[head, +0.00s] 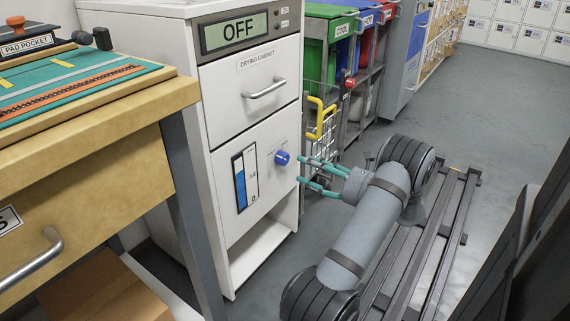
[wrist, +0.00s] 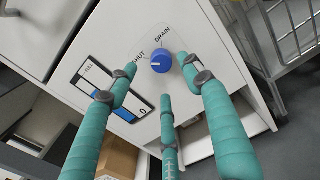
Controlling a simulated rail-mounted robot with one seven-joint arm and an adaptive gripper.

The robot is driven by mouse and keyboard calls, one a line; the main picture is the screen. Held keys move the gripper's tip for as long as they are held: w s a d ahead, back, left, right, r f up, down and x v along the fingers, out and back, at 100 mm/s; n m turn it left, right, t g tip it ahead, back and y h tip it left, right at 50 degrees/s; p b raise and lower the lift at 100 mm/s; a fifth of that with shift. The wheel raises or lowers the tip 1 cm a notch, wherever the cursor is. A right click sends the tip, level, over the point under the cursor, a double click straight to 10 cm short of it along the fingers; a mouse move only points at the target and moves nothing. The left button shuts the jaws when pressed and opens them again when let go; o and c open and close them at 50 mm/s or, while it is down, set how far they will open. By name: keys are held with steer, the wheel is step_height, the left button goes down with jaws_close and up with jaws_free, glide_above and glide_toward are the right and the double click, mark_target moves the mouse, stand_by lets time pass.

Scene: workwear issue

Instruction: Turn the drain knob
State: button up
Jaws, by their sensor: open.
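The drain knob (head: 282,158) is a blue round knob on the lower front panel of the white drying cabinet (head: 247,116). In the wrist view the knob (wrist: 161,62) sits between the labels SHUT and DRAIN, with a white mark on its left side. My gripper (head: 303,171) has teal fingers and is just right of the knob in the head view. In the wrist view the open fingers (wrist: 160,85) spread around the knob's area, apart from it, with nothing held.
A level gauge (head: 244,178) with a blue column is left of the knob. The cabinet display (head: 236,32) reads OFF. A drawer handle (head: 265,88) projects above the knob. A wire cart (head: 322,128) with a yellow handle stands just behind. A wooden bench (head: 90,170) is at left.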

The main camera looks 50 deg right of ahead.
mark_target(287, 158)
steer(key=w+b, duration=0.1)
steer(key=w, duration=0.2)
steer(key=w+b, duration=0.1)
steer(key=w, duration=0.2)
steer(key=shift+a+f, duration=0.15)
steer(key=shift+f, duration=0.05)
steer(key=shift+w+r+b, duration=0.15)
steer(key=shift+w+b, duration=0.25)
steer(key=shift+w, duration=0.4)
steer(key=shift+c, duration=0.8)
steer(key=shift+r, duration=0.1)
steer(key=c, duration=0.9)
steer(key=shift+c, duration=0.2)
